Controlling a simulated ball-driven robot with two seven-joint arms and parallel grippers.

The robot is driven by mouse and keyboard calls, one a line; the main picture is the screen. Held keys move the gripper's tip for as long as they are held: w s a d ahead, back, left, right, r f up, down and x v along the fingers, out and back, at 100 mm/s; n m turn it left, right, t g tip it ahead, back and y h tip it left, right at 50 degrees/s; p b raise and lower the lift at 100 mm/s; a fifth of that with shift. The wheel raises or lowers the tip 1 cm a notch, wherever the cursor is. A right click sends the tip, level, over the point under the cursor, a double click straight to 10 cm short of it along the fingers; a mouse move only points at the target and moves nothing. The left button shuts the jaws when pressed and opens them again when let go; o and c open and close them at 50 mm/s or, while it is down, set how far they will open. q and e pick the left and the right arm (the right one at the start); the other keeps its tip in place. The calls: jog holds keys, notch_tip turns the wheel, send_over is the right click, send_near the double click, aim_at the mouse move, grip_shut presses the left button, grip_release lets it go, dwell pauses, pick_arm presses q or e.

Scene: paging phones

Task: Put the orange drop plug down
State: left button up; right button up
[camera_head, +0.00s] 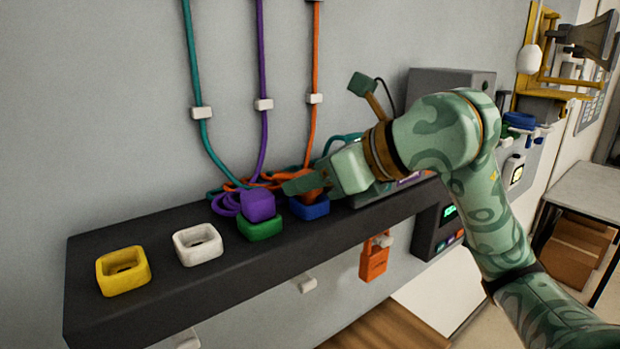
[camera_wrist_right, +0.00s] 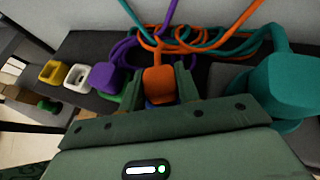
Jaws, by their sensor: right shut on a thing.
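The orange drop plug (camera_wrist_right: 159,84) is between the fingers of my right gripper (camera_wrist_right: 158,88), which is shut on it. In the head view the orange plug (camera_head: 310,183) shows partly behind the gripper (camera_head: 305,186), right at the blue socket (camera_head: 311,209) on the dark shelf. The blue socket is mostly hidden under the plug in the wrist view, so I cannot tell how deep the plug sits. An orange cord runs from the plug up the wall. My left gripper is not in view.
A purple plug (camera_head: 257,204) sits on the green socket (camera_head: 259,229) just left. White (camera_head: 198,245) and yellow (camera_head: 124,271) sockets are empty. A large teal plug (camera_wrist_right: 287,88) stands close on the right in the wrist view. Loose cords lie behind. An orange padlock-like tag (camera_head: 374,260) hangs below the shelf.

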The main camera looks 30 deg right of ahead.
jog(key=shift+f+b, duration=0.3)
jog(key=shift+b, duration=0.1)
jog(key=o, duration=1)
jog(key=shift+r, duration=0.1)
jog(key=shift+r+p, duration=0.35)
jog(key=shift+p, duration=0.15)
jog(key=b+v, duration=0.2)
jog(key=v, duration=1)
jog(key=shift+s+f+b, duration=0.1)
jog(key=shift+b, duration=0.25)
